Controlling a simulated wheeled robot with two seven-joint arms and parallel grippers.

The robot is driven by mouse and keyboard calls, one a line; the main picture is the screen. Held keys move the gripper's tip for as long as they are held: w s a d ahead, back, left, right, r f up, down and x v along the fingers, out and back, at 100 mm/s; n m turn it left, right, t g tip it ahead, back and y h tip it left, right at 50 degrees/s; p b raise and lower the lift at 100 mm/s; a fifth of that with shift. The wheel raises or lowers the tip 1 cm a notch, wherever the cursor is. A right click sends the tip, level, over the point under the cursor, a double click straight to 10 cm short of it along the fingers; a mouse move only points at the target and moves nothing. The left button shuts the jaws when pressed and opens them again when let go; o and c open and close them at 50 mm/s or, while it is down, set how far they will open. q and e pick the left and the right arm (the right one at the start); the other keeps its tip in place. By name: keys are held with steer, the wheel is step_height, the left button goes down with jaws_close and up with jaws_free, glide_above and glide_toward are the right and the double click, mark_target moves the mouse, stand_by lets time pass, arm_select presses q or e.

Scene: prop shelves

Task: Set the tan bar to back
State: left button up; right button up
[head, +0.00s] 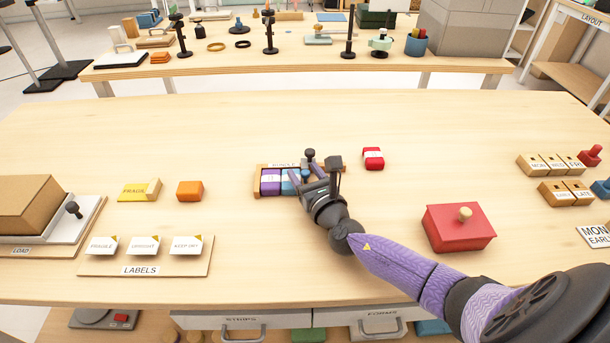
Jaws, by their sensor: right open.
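My right gripper (309,165) is open over the right part of a small tan wooden tray (259,190) in the middle of the table. The tray has a BUNDLE label (284,165) along its back edge. A purple block (270,181) and a blue block (290,182) stand in it. My gripper and wrist hide much of the tray's right side. I cannot tell a separate tan bar from the tan tray there, nor whether the fingers touch anything. My left gripper is not in view.
A red block (373,158) lies right of the tray, and a red box (459,227) with a knob stands nearer. An orange block (190,191) and a yellow FRAGILE block (139,190) lie left. A LABELS board (190,266) is front left. The table behind the tray is clear.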

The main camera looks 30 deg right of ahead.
jaws_close()
stand_by(0.3)
stand_by(1.2)
